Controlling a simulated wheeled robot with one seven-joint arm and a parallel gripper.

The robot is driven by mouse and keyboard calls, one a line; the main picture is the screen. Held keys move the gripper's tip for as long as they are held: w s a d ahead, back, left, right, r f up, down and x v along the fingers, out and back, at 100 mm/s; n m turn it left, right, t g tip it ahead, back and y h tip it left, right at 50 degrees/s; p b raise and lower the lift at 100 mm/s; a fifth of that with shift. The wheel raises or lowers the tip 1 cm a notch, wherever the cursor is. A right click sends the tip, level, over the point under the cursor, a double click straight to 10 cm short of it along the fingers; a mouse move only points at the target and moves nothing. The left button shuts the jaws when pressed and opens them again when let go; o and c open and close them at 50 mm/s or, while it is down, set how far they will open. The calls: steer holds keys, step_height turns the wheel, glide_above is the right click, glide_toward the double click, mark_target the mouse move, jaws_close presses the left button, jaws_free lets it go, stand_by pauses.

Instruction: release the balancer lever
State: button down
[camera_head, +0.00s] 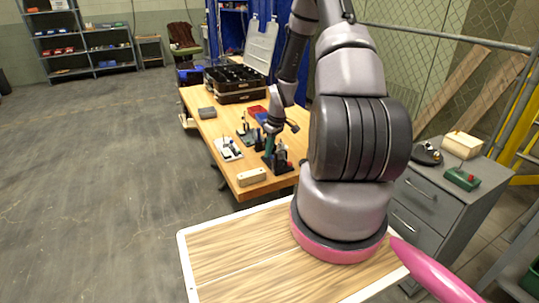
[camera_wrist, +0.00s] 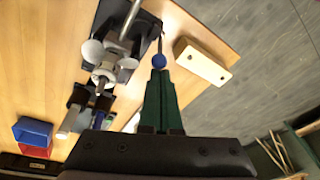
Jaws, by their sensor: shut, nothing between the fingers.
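A thin lever with a round blue knob (camera_wrist: 158,61) stands at a black-based device with a grey metal body (camera_wrist: 106,55) in the wrist view. I take this to be the balancer lever. In the head view the device (camera_head: 281,160) is at the near right of the wooden bench, partly behind my gripper. My gripper (camera_wrist: 159,72) has dark green fingers, closed together and empty. Their tips are right at the blue knob in the picture; I cannot tell whether they touch it. In the head view my gripper (camera_head: 268,150) points down over the bench beside the device.
A pale wooden block (camera_head: 252,177) lies at the bench's near edge. A white-based fixture (camera_head: 228,149) and another small fixture (camera_head: 247,131) stand to the left. Red and blue bins (camera_head: 258,112) and an open black case (camera_head: 238,84) are farther back. A grey cabinet (camera_head: 440,193) stands right.

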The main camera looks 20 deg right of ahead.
steer(key=shift+r, duration=0.1)
steer(key=shift+r, duration=0.65)
steer(key=shift+w+a, duration=0.1)
steer(key=shift+w, duration=0.05)
steer(key=s+r, duration=0.4)
steer(key=r, duration=0.4)
steer(key=shift+r, duration=0.35)
stand_by(0.4)
